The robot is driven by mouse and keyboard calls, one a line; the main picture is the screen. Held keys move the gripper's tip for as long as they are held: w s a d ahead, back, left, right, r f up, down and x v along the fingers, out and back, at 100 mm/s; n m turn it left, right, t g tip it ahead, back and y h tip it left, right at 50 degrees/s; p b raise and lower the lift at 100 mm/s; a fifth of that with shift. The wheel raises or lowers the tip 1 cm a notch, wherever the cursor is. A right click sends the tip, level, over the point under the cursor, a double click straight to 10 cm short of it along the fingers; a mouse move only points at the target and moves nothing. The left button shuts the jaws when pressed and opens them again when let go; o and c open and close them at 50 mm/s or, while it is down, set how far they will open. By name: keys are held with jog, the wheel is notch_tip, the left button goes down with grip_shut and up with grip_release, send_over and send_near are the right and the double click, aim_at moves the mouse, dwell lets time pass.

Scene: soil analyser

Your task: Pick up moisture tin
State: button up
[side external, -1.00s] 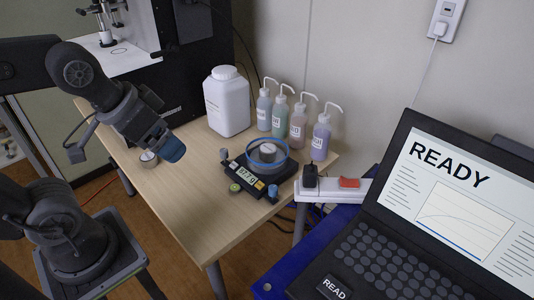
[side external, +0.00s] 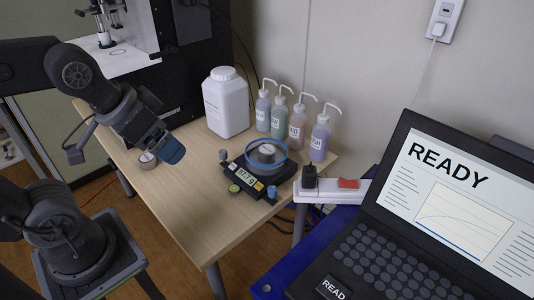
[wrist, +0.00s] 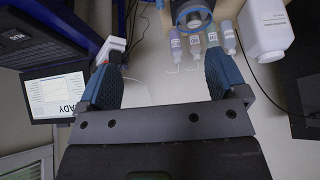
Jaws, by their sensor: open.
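A small silvery moisture tin (side external: 265,150) sits on the black balance (side external: 257,174), inside a clear shield with a blue rim. The balance display reads about 97.7 g, though the digits are small. In the wrist view the blue-rimmed shield (wrist: 193,13) is at the top edge, with a pale round shape inside that seems to be the tin. My gripper (side external: 172,153) has blue fingers and hangs over the left part of the table, left of the balance and apart from it. In the wrist view my gripper (wrist: 163,78) is open with nothing between its fingers.
Several wash bottles (side external: 297,126) with bent spouts stand behind the balance. A large white jar (side external: 226,103) is to their left. A power strip (side external: 330,190) and a laptop (side external: 440,215) are at the right. The front of the wooden table (side external: 195,205) is clear.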

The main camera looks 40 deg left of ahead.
jog(key=n+g+y, duration=0.4)
jog(key=n, duration=0.9)
send_over(267, 150)
jog(key=d, duration=0.2)
jog(key=f, duration=2.3)
jog(key=shift+s+a+f, duration=0.1)
jog(key=shift+a+f, duration=0.1)
jog(key=shift+f, duration=0.2)
jog(key=shift+x, duration=3)
jog(key=shift+s, duration=0.15)
jog(key=c, duration=1.1)
